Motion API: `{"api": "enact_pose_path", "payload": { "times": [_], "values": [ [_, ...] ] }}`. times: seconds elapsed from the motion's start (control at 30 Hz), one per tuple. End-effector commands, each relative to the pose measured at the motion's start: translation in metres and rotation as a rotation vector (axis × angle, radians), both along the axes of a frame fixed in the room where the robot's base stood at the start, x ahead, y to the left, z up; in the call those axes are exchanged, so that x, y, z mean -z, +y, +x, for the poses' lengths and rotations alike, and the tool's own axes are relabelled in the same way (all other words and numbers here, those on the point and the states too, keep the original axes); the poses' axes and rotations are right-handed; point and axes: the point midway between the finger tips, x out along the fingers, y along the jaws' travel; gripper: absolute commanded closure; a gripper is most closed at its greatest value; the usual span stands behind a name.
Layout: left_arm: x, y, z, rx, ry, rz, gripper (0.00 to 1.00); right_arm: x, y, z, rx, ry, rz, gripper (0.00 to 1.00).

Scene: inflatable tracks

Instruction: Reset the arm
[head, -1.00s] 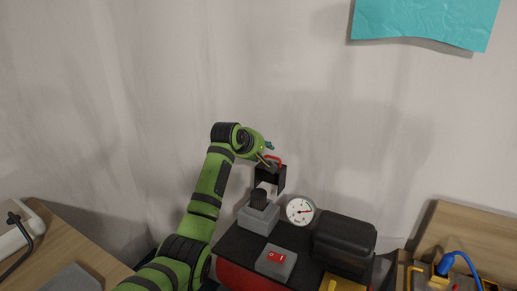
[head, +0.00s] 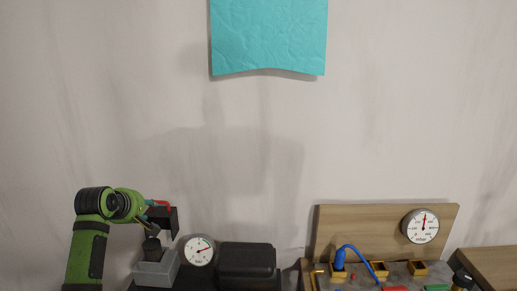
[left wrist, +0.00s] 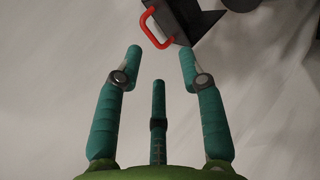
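My left arm is green with black bands and rises at the left of the head view. My right arm and gripper are not in view.
A teal sheet (head: 268,35) hangs on the wall.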

Motion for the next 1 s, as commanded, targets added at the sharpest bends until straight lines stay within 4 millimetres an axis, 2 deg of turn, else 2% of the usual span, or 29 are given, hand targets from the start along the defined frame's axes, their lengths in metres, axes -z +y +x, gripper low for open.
{"api": "enact_pose_path", "payload": {
  "times": [0.03,0.17,0.2,0.27,0.3,0.43,0.5,0.6,0.8,1.0],
  "values": [
    [0.03,-0.011,-0.013,0.05,0.047,0.062,0.6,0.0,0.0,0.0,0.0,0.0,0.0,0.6],
    [0.103,-0.044,-0.061,0.24,0.167,0.279,0.6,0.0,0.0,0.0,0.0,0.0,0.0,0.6],
    [0.124,-0.055,-0.08,0.31,0.204,0.347,0.6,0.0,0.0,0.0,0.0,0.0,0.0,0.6],
    [0.154,-0.071,-0.111,0.417,0.257,0.441,0.6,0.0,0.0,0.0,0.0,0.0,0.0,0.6],
    [0.172,-0.082,-0.132,0.491,0.29,0.497,0.6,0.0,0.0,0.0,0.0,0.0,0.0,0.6],
    [0.218,-0.115,-0.208,0.737,0.382,0.656,0.6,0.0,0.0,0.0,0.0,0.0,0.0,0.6],
    [0.233,-0.129,-0.245,0.856,0.414,0.721,0.6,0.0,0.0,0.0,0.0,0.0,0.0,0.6],
    [0.245,-0.144,-0.287,0.987,0.444,0.783,0.6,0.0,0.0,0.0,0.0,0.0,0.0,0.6],
    [0.253,-0.163,-0.347,1.172,0.475,0.854,0.6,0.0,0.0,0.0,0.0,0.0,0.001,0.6],
    [0.253,-0.175,-0.393,1.316,0.488,0.897,0.6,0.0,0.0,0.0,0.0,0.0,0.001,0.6]
  ]
}}
